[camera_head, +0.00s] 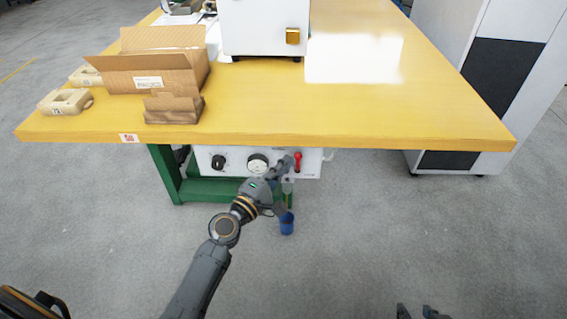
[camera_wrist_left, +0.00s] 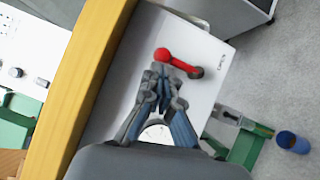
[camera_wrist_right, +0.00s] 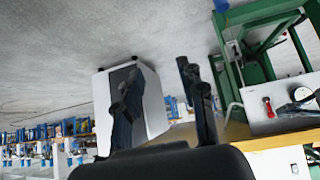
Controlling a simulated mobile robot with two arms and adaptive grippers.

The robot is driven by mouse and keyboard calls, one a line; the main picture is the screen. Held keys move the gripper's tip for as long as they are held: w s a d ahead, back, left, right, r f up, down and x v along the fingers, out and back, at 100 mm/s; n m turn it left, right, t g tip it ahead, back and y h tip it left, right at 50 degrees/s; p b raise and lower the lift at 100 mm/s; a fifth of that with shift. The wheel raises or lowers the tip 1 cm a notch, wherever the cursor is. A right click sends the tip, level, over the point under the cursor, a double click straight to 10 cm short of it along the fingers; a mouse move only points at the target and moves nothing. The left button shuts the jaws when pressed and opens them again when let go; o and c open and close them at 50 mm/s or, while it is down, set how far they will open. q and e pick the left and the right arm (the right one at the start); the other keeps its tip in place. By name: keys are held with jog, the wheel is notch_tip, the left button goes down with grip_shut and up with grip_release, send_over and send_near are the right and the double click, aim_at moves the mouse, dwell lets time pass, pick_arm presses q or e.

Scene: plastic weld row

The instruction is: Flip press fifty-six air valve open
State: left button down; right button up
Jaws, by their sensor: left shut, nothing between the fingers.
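The air valve's red lever (camera_head: 298,161) is on a white panel (camera_head: 309,170) under the table's front edge. In the left wrist view the red lever (camera_wrist_left: 163,55) has a ball end and slants down right to a dark pivot (camera_wrist_left: 196,72). My left gripper (camera_head: 287,163) is shut and empty, its fingertips just beside the lever; the left wrist view shows the tips (camera_wrist_left: 160,72) below the ball, and I cannot tell whether they touch it. My right gripper (camera_head: 418,312) is open and empty, low at the front, far from the panel; its fingers (camera_wrist_right: 160,80) are spread.
A gauge (camera_head: 258,163) and a black knob (camera_head: 218,162) sit left of the lever. The yellow tabletop (camera_head: 430,110) overhangs the panel. A blue cup-like part (camera_head: 287,223) hangs below. A grey-white cabinet (camera_head: 480,80) stands right; the floor in front is clear.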

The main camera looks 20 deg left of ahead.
pick_arm(q)
jog(key=shift+d+r+m+p, duration=0.15)
jog(key=shift+m+p, duration=0.15)
jog(key=shift+p, duration=0.55)
jog(key=shift+g, duration=0.3)
jog(key=shift+p, duration=0.35)
pick_arm(e)
jog(key=s+d+f+g+h, duration=0.1)
jog(key=s+g, duration=0.3)
jog(key=s, duration=0.4)
jog(key=shift+s+d+f+g, duration=0.3)
jog(key=shift+d+f, duration=0.35)
jog(key=shift+d, duration=0.2)
